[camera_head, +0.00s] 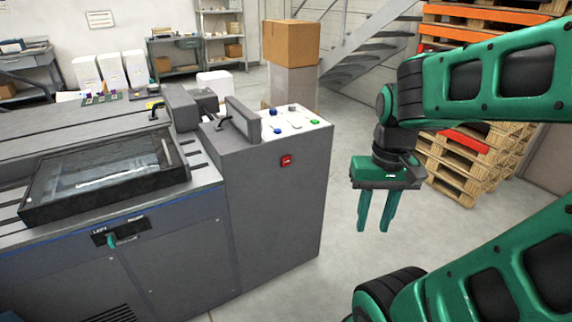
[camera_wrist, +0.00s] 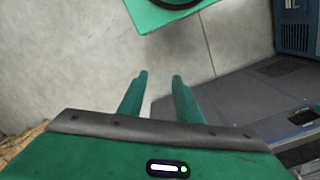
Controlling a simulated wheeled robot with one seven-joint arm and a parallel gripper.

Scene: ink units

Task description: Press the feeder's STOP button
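The feeder is a large grey machine (camera_head: 170,240) filling the left of the head view. Its raised control panel (camera_head: 268,135) carries blue, pale, dark and green buttons. A red button (camera_head: 286,160) sits on the upright grey face below the panel edge. No STOP label is readable on any button. My gripper (camera_head: 375,228) hangs in free air to the right of the machine, fingers pointing down, clear of the red button. In the wrist view the two fingers (camera_wrist: 160,75) stand apart with nothing between them. The machine's side shows there at the lower right, with no button clearly visible.
A dark-framed tray (camera_head: 110,175) lies on the machine top. A grey bar-like handle (camera_head: 243,118) rises beside the panel. A carton (camera_head: 290,42) on a pedestal stands behind. Stacked pallets (camera_head: 475,160) stand behind my arm. The floor between gripper and machine is clear.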

